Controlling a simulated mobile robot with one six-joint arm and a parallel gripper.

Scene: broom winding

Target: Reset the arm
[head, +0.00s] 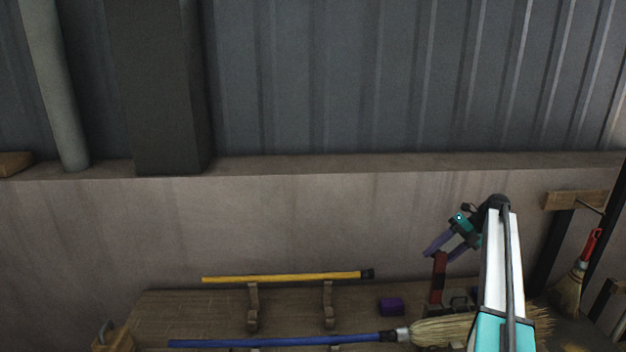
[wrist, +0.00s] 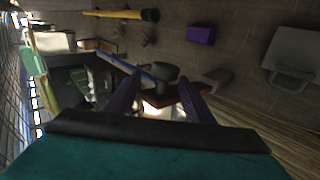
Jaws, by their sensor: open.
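A red upright part (head: 438,275) with a dark top stands close below the fingers. In the wrist view, red and dark parts show between and beyond the fingertips; I cannot tell whether they touch.
A yellow pole (head: 285,277) rests on brackets on the bench (head: 200,305). A purple block (head: 390,306) lies right of it. A small red-handled broom (head: 590,245) hangs at the far right. The wall above the bench is bare.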

